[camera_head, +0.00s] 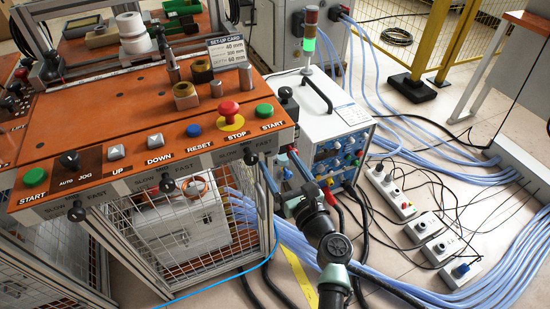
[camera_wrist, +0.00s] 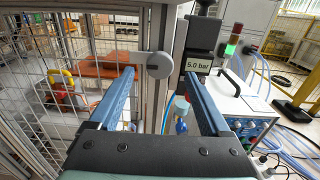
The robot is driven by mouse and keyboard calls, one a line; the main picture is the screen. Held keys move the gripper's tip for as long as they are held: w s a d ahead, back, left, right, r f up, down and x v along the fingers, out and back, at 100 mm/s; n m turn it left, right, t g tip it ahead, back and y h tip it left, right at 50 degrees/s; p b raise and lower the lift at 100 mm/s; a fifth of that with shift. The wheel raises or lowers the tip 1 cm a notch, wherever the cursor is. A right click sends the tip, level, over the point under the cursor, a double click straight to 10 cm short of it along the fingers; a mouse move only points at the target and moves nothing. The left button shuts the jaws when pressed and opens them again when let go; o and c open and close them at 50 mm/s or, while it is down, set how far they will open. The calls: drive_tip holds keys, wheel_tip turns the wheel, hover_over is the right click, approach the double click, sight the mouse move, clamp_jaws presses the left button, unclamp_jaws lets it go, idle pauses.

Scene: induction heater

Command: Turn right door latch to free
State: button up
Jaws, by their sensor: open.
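In the wrist view, a round grey knob with a short bar to its left, which looks like the door latch (camera_wrist: 159,65), sits on the metal frame post beside the mesh door (camera_wrist: 88,60). My gripper (camera_wrist: 160,68) is open, with the knob appearing between its two blue-grey fingers. I cannot tell how far the fingertips are from it. In the head view, my gripper (camera_head: 277,165) reaches to the right front corner of the machine, beside the mesh panel under the orange control panel (camera_head: 100,135). The latch cannot be made out there.
A box with a "5.0 bar" label (camera_wrist: 199,65) is close to my right finger in the wrist view. A white instrument cabinet (camera_head: 325,120) stands to the right of the machine. Blue hoses (camera_head: 400,262) and power strips (camera_head: 390,190) lie on the floor at right.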

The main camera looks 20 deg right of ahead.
sight(272, 152)
drive_tip(key=shift+w+a+b, duration=0.1)
drive_tip(key=shift+w+b, duration=0.2)
drive_tip(key=shift+w, duration=1.35)
clamp_jaws()
